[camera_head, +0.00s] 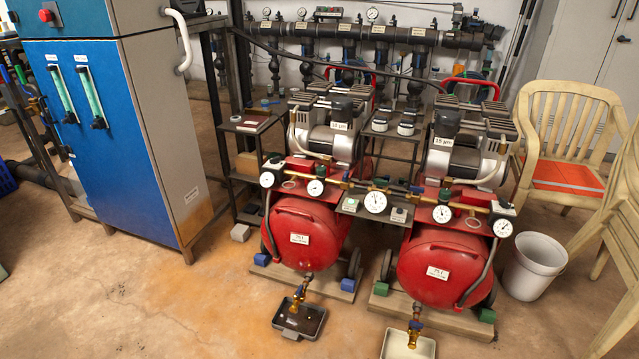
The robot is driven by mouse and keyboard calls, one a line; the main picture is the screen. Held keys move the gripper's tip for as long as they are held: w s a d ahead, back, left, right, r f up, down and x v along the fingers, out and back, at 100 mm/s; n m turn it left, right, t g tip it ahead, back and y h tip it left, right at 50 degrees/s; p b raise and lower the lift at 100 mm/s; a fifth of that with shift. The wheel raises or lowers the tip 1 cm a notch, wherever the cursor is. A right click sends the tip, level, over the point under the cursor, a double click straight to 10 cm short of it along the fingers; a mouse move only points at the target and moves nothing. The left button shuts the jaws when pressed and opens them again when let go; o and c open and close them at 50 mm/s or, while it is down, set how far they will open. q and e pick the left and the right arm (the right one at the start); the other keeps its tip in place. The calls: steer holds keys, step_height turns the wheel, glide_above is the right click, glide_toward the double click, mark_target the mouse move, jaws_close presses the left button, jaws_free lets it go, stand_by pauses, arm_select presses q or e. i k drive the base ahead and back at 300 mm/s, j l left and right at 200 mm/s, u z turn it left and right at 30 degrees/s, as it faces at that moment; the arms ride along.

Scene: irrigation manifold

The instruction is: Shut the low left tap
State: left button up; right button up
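The low left tap (299,292) is a small brass drain tap on a short pipe under the left red tank (302,232). It hangs over a dark shallow tray (312,324) on the floor. Its handle is too small for me to tell whether it is open or shut. A similar low right tap (414,332) sits under the right red tank (438,268), over a pale tray (396,346) cut off by the bottom edge. Neither of my grippers is in view.
A blue cabinet (120,150) stands at the left. Wooden boards with coloured blocks support the tanks. The floor (150,305) in front and left is clear.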

mark_target(298, 293)
steer(key=i+j, duration=0.15)
steer(key=i, duration=0.4)
steer(key=i+j, duration=0.15)
steer(key=i, duration=0.4)
steer(key=i+j, duration=0.15)
steer(key=i, duration=0.4)
steer(key=k+j, duration=0.2)
steer(key=j, duration=0.15)
